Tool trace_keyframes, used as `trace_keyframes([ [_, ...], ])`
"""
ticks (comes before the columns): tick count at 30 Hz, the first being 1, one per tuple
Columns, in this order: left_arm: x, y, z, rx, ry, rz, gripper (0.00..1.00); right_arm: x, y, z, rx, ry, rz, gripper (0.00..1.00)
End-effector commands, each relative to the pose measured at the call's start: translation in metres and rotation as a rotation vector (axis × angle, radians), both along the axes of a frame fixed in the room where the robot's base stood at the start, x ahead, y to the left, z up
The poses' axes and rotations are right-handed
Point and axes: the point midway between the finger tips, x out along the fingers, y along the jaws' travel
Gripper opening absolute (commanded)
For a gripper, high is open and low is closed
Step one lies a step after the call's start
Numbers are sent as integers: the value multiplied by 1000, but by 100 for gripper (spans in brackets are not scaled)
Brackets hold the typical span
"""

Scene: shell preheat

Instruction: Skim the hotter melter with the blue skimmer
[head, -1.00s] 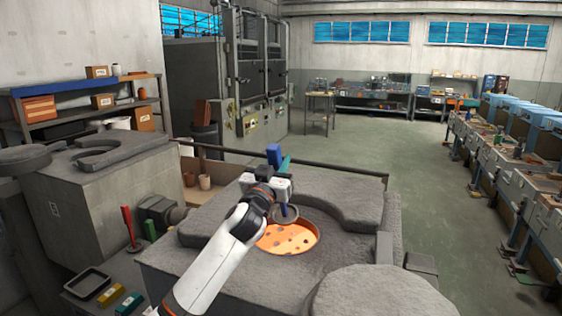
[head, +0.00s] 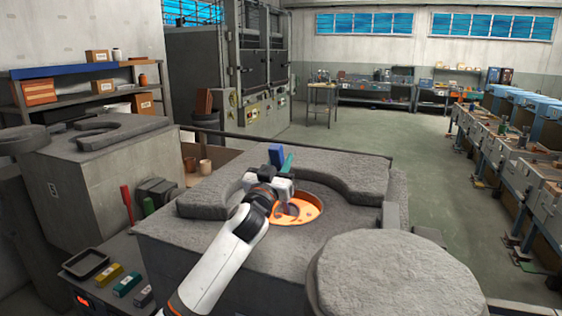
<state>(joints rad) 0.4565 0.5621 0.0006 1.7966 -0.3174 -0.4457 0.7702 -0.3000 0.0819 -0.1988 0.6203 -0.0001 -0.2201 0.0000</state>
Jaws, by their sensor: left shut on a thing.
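The near melter (head: 170,241) has an open mouth with a bright orange glowing melt (head: 310,206) carrying a few dark specks. My left gripper (head: 277,188) is shut on the blue skimmer (head: 276,154), whose blue handle top sticks up above the jaws. The skimmer's lower end is over or in the melt and mostly hidden behind my gripper and arm; I cannot tell how deep. The other melter (head: 100,178), at the left, shows no glow, but its inside is hidden. My right gripper is not in view.
Red (head: 127,204) and green (head: 149,206) handles stand left of the near melter. A dark tray (head: 86,264) lies near several coloured bars (head: 103,280). A round grey lid (head: 395,275) is at the front right. Clear floor (head: 420,180) lies beyond.

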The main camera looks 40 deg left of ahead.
Motion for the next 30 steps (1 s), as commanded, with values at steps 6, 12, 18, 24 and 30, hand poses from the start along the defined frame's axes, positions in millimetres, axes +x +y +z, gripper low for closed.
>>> trace_keyframes([
  [6, 0, 0, -6, 0, -3, -1, 3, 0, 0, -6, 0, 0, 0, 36],
  [12, 0, 0, -5, 1, -3, -1, 3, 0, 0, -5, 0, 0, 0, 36],
  [18, -5, -5, -5, 1, -4, -2, 3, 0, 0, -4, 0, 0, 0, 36],
  [24, -16, -14, -4, -1, -3, -2, 3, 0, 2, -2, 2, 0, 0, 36],
  [30, -26, -23, -4, 0, -3, -2, 3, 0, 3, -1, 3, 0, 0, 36],
])
